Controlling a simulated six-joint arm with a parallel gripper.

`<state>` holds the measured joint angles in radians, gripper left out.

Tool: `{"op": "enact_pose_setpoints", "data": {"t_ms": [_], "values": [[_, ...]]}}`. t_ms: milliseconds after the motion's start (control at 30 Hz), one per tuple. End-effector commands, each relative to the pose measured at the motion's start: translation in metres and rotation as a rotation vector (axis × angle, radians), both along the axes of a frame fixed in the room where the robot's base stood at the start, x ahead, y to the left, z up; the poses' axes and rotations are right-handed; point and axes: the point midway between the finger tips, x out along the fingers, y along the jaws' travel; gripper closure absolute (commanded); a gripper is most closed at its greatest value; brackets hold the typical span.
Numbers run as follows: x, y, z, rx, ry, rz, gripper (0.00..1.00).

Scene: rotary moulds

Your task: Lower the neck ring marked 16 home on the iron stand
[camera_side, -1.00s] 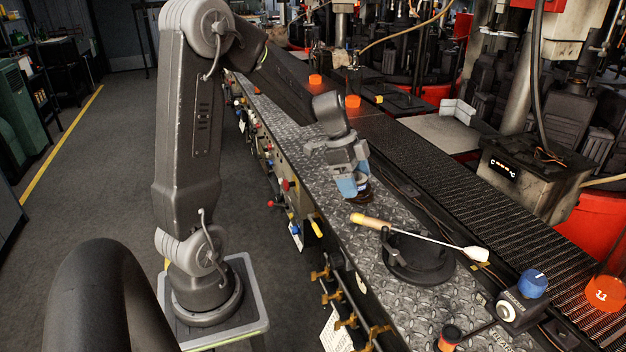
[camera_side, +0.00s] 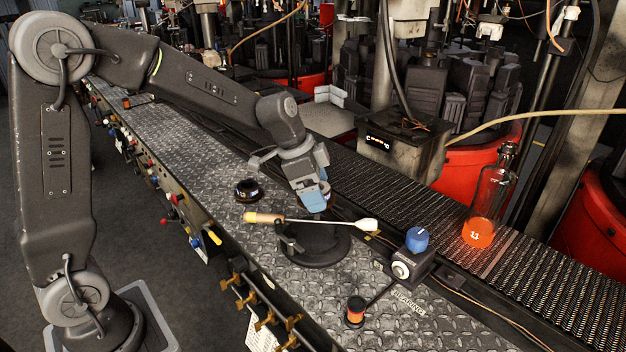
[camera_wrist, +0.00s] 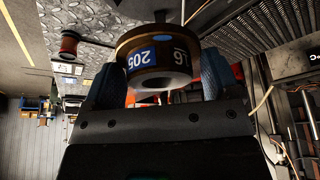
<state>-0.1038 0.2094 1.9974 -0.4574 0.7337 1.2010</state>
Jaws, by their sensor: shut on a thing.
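My gripper (camera_side: 311,186) is shut on the neck ring, above the round dark iron stand (camera_side: 325,251). In the wrist view the brass-brown ring (camera_wrist: 150,38) sits between the blue finger pads of my gripper (camera_wrist: 155,88).
A wooden-handled tool (camera_side: 330,222) lies across the stand's upper part. A dark round piece (camera_side: 247,190) rests on the tread plate to the left. A blue-knobbed box (camera_side: 410,258) and an orange-topped spool (camera_side: 355,311) stand right. A bottle (camera_side: 486,205) stands on the conveyor.

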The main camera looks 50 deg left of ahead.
Motion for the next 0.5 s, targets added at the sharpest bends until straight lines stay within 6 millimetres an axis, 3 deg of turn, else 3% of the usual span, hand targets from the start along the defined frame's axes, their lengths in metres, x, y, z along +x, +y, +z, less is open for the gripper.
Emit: {"op": "enact_pose_setpoints", "data": {"t_ms": [500], "values": [[0.0, 0.0, -0.047, -0.002, 0.001, 0.0, 0.51]]}}
